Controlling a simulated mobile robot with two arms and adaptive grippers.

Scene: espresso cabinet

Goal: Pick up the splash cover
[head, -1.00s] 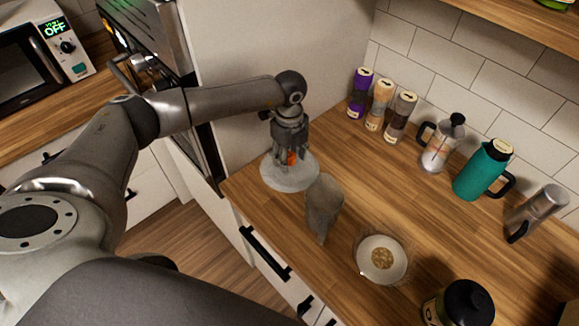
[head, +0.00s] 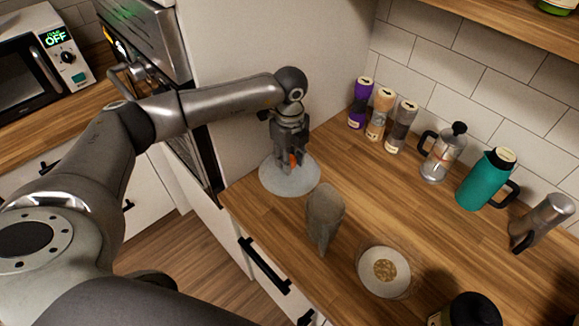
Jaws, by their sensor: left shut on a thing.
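The splash cover (head: 277,181) is a round, greyish, see-through disc-like cover with an orange part at its middle. It is at the left end of the wooden counter, close to the tall white panel. My left gripper (head: 293,161) points down over its middle and is shut on the orange part. The fingers hide some of that part. I cannot tell whether the cover's rim touches the counter. My right gripper is not in view.
A grey upright object (head: 325,215) stands just right of the cover. A bowl (head: 371,255), a dark-lidded jar (head: 472,311), a French press (head: 438,157), a teal jug (head: 482,183), a metal pot (head: 541,222) and spice bottles (head: 377,115) stand further right. A microwave (head: 40,60) is at upper left.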

